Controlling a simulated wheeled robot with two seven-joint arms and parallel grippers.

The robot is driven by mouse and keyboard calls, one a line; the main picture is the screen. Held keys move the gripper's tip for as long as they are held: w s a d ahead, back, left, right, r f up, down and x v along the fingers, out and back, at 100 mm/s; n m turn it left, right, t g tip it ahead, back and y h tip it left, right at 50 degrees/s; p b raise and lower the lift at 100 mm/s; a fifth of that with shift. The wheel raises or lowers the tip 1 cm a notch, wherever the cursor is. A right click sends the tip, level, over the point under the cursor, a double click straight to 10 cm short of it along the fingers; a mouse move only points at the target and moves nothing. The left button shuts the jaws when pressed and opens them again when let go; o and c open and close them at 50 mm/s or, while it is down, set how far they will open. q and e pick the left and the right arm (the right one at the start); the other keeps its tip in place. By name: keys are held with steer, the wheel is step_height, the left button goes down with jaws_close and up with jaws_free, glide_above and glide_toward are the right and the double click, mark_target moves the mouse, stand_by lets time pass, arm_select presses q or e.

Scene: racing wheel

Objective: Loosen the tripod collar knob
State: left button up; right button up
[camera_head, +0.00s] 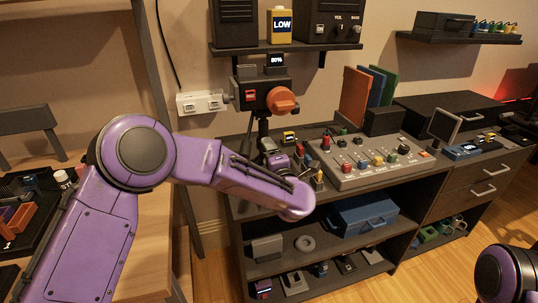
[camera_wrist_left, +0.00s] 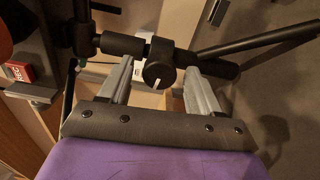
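The tripod collar knob (camera_wrist_left: 158,73) is a dark round knob with a white mark, on a black collar tube (camera_wrist_left: 123,45) in the left wrist view. My left gripper (camera_wrist_left: 158,66) is open, with one grey finger on each side of the knob and a small gap to each. In the head view the tripod (camera_head: 263,128) stands on the cabinet and carries a dark camera with an orange lens (camera_head: 282,100). My left arm reaches there and hides the lower tripod and the knob. My right gripper is out of view; only part of my right arm shows at the bottom right.
A mixing console (camera_head: 375,162) stands right of the tripod, with upright coloured folders (camera_head: 355,97) behind it. Small items crowd the tripod's base. A black tripod leg (camera_wrist_left: 255,38) runs to the right in the wrist view. A power strip (camera_head: 200,102) is on the wall.

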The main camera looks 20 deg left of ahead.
arm_select(q)
steer(key=b+v, duration=0.1)
steer(key=v, duration=0.9)
steer(key=shift+s+d, duration=0.2)
steer(key=shift+d, duration=0.05)
